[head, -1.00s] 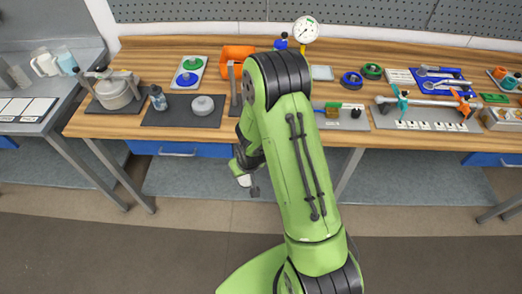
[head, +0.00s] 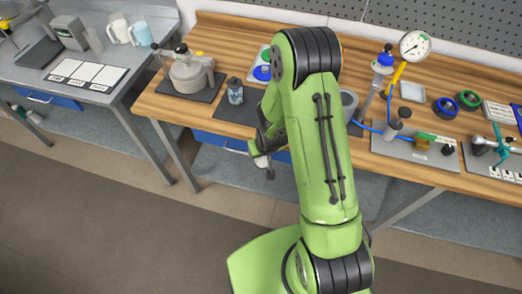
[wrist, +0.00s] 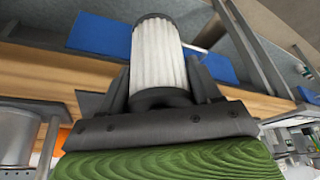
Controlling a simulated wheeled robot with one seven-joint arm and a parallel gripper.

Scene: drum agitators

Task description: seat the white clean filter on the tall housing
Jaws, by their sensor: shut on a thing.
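My gripper (wrist: 160,98) is shut on the white clean filter (wrist: 158,55), a pleated white cylinder with a dark rim and dark base, between its two dark fingers. In the head view my gripper (head: 264,162) hangs low in front of the bench edge, seen small and partly hidden by my green arm. I cannot tell for sure which thing is the tall housing; a grey cylinder (head: 348,102) shows partly behind my arm on the bench. No housing touches the filter in the wrist view.
The wooden bench (head: 160,104) holds a lidded metal pot (head: 190,75), a bottle (head: 235,91) and a pressure gauge (head: 415,46). A grey side table (head: 30,75) with labelled white cards (head: 88,72) stands at the left. The floor before the bench is open.

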